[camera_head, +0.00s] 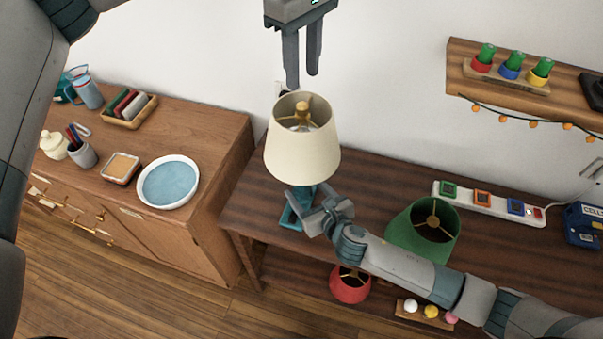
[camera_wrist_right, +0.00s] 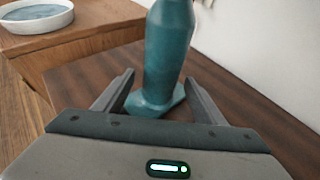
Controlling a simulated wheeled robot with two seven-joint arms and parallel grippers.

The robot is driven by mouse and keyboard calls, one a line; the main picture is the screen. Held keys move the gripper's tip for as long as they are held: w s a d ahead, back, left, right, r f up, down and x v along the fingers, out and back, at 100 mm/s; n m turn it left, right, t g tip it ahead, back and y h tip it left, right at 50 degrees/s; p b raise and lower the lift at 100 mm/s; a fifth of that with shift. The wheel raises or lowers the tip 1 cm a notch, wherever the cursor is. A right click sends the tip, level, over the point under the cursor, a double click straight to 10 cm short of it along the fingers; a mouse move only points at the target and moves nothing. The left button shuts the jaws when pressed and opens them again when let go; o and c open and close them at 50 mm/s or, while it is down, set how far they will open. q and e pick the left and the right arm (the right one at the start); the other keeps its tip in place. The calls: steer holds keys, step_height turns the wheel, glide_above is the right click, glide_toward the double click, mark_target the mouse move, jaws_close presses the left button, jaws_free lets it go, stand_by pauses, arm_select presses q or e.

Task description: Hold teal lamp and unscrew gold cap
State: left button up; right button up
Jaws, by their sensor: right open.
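The teal lamp (camera_head: 291,217) stands upright on the dark wooden table, its lower body partly hidden by my right gripper. Its cream shade (camera_head: 302,152) is open at the top, and the gold cap (camera_head: 303,112) shows inside. My right gripper (camera_head: 308,203) is open, with its fingers on either side of the lamp's teal body. The right wrist view shows the teal body (camera_wrist_right: 168,50) between the two fingers, with gaps visible beside it. My left gripper (camera_head: 303,78) points down above the shade, its two fingers apart and empty.
A green shade (camera_head: 412,236) and a white power strip (camera_head: 490,205) are on the table to the right. A red shade (camera_head: 350,286) sits below. A wooden cabinet (camera_head: 190,125) on the left bears a round dish (camera_head: 168,183). A wall shelf (camera_head: 480,85) is at upper right.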

steer(key=shift+x, duration=1.35)
jaws_close()
arm_select(q)
steer(key=shift+m, duration=0.3)
steer(key=m, duration=0.3)
steer(key=shift+m, duration=0.4)
steer(key=m, duration=0.8)
steer(key=shift+m, duration=0.3)
steer(key=m, duration=0.5)
